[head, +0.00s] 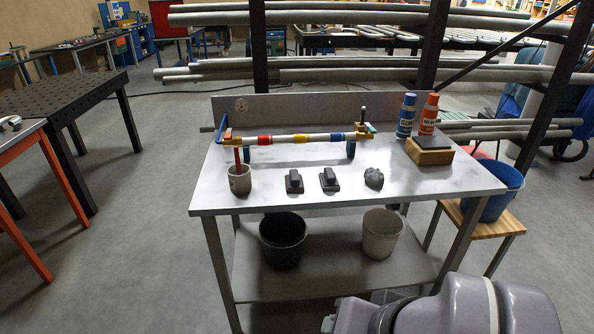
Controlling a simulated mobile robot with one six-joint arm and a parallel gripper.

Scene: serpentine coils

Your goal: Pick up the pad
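Two small dark pad-like blocks with raised grips lie near the front of the metal workbench: the left dark block (294,182) and the right dark block (330,180). A wooden block (430,156) with a dark flat top (429,143) sits at the bench's right side. I cannot tell which of these is the pad. All stand apart on the workbench (300,200). My gripper is not visible; only grey-purple parts of my arm show at the bottom right, in front of the bench.
A grey lump (374,178) lies right of the dark blocks; a cup (239,180) stands left. Behind them runs a striped pipe (320,138) on supports. Blue (406,116) and orange (429,114) cans stand back right. A blue bucket (497,190) sits on a stool.

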